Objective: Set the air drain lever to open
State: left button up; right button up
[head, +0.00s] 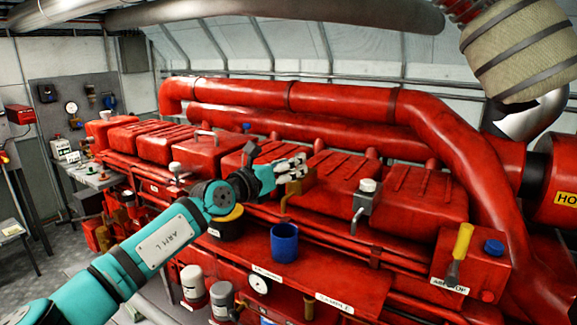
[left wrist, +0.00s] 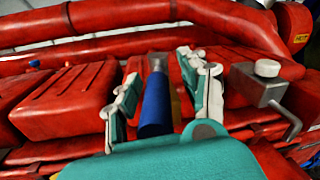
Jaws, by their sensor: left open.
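A lever with a blue grip and a metal shaft (left wrist: 156,100) stands between the open fingers of my left gripper (left wrist: 160,95) in the left wrist view. No label on it can be read, so I cannot confirm that it is the air drain lever. I cannot tell whether the fingers touch it. In the head view my left gripper (head: 292,168) reaches in front of the red engine covers and hides the lever. A brass-coloured bracket (head: 290,192) shows just below the fingers. My right gripper is in neither view.
A grey block with a white knob and hooked handle (head: 361,205) stands to the right; it also shows in the left wrist view (left wrist: 262,88). A yellow-handled lever (head: 461,243) is farther right. A blue cup-shaped part (head: 284,243) sits below. Red pipes (head: 340,100) run behind.

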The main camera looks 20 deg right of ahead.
pick_arm(q)
jog(key=shift+s+a+r, duration=0.15)
jog(key=shift+s+a, duration=0.05)
jog(key=shift+a, duration=0.4)
jog(key=v, duration=1)
jog(key=shift+s+a, duration=0.25)
jog(key=shift+s, duration=0.1)
jog(key=shift+d, duration=0.1)
